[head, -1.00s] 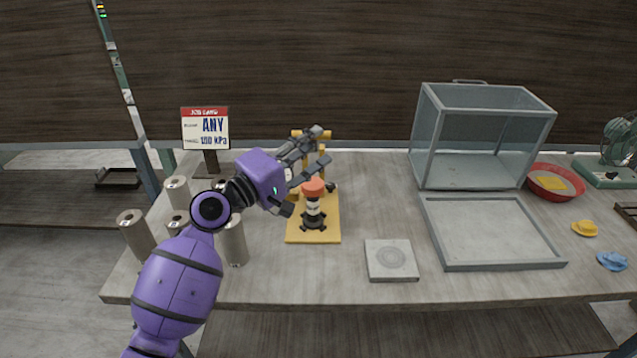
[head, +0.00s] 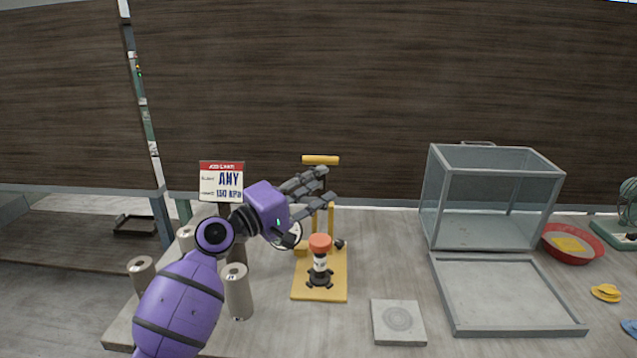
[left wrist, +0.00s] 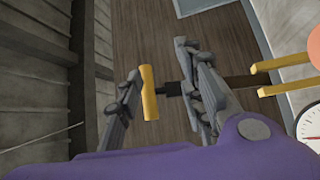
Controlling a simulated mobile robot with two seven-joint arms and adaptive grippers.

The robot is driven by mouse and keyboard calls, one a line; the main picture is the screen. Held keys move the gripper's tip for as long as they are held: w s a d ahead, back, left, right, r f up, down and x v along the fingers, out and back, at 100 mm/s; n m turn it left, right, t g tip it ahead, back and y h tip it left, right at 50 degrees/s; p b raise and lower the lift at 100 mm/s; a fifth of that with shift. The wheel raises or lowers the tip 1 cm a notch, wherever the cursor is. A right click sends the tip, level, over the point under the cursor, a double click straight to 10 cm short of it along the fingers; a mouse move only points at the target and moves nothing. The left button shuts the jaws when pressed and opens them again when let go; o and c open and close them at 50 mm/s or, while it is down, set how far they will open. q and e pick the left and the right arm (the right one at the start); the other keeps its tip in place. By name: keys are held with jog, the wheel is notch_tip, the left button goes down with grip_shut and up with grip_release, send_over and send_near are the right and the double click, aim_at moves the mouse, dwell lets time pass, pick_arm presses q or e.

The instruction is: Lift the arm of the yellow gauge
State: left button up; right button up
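The yellow gauge has a yellow base plate (head: 320,292), yellow posts, a white dial (left wrist: 311,122) and a red-capped black-and-white piece (head: 320,262) at its front. Its arm ends in a yellow crossbar (head: 321,160), which stands above the posts. In the left wrist view the crossbar (left wrist: 149,92) lies between the spread fingers, close to the left-hand finger, with a dark stem running toward the other finger. Whether they touch is unclear. My left gripper (head: 328,187) is open, just below the crossbar in the head view, and hides part of the posts and dial. My right gripper is not in view.
Several grey cylinders (head: 238,292) stand left of the gauge, near a job card (head: 221,181). A square grey slab (head: 398,321) lies to its front right. A glass case (head: 494,200), a grey tray (head: 585,329) and a red bowl (head: 572,257) are farther right.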

pick_arm(q)
jog(key=v, duration=1.1)
jog(key=shift+s, duration=0.1)
